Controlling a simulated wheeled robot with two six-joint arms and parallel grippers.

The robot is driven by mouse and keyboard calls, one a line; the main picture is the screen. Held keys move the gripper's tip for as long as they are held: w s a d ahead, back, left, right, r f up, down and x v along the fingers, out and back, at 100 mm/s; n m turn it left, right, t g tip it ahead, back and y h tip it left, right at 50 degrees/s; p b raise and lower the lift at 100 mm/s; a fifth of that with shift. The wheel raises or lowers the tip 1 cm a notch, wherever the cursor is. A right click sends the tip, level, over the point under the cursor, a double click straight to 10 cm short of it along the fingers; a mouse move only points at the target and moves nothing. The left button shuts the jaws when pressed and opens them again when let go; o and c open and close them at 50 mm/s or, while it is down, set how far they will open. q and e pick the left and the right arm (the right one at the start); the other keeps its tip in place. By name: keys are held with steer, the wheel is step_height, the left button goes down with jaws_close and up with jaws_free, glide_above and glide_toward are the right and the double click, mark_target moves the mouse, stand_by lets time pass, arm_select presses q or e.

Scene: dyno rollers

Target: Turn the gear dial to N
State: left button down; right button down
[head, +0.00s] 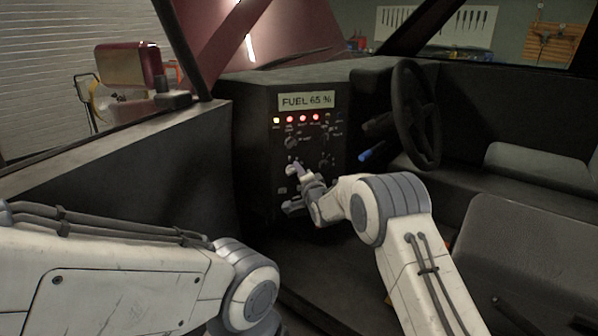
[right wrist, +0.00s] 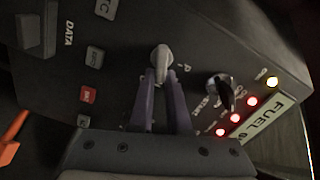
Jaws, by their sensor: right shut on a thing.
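My right gripper (head: 296,172) is at the lower middle of the black dash panel. In the right wrist view its two purple fingers (right wrist: 162,84) are shut on a pale grey knob (right wrist: 160,56), which I take to be the gear dial. A letter that looks like P is printed just right of the knob. The other gear marks are hidden or too small to read, and I cannot tell which mark the dial points to. My left arm shows at the lower left in the head view, but its gripper is out of view.
The panel carries a FUEL 65 % display (head: 306,100), a yellow light and three lit red ones. A dark start knob (right wrist: 220,90) sits beside the held knob. A steering wheel (head: 416,115) and a blue-tipped lever (head: 372,154) stand to the right.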

steer(key=c, duration=0.9)
jaws_free()
steer(key=shift+s, duration=0.1)
steer(key=p+v, duration=0.1)
steer(key=v, duration=0.9)
steer(key=shift+s+d, duration=0.1)
steer(key=shift+d, duration=0.05)
